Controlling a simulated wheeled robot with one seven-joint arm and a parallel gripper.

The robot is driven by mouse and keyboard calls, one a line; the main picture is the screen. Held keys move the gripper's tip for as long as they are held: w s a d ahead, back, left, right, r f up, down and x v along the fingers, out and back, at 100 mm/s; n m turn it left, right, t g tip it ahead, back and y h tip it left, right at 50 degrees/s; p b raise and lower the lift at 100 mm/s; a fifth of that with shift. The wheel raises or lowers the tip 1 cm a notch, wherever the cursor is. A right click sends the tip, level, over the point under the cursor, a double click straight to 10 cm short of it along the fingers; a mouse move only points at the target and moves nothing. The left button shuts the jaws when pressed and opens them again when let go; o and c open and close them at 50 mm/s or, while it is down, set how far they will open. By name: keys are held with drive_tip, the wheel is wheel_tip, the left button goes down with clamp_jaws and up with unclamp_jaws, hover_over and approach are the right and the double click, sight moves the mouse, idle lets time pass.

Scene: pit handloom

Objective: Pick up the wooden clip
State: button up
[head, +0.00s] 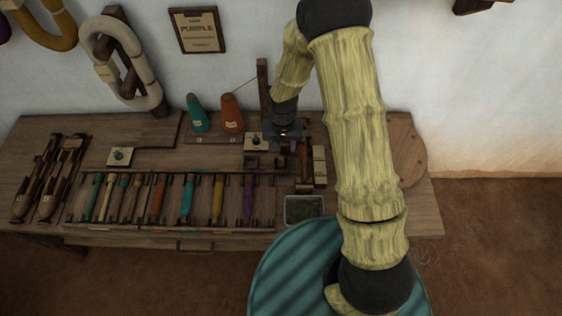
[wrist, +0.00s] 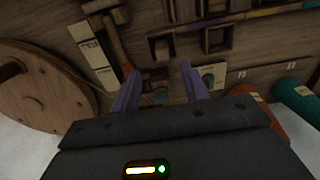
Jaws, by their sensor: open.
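My gripper (wrist: 158,68) is open, with its two purple-grey fingers pointing down at the bench. In the head view my gripper (head: 284,138) is over the right part of the bench, beside a square card with a teal knob. In the wrist view a small dark wooden piece (wrist: 154,80), perhaps the wooden clip, lies between and below the fingers, with a teal bit beside it. It is dim and partly hidden, and I cannot tell whether the fingers touch it. Two small dark wooden brackets (head: 252,162) sit just in front of the gripper.
The orange cone (head: 232,113) and teal cone (head: 197,113) stand left of the gripper, near a thin upright post (head: 263,88). A mallet-like tool (wrist: 117,45) and pale labels (wrist: 93,55) lie close by. A round wooden disc (head: 407,152) is to the right.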

sight(281, 158)
drive_tip(key=shift+f, duration=1.45)
drive_tip(key=shift+f, duration=0.1)
drive_tip(key=shift+a+f+p, duration=0.2)
drive_tip(key=shift+f+p, duration=0.1)
drive_tip(key=shift+f, duration=2.2)
clamp_jaws()
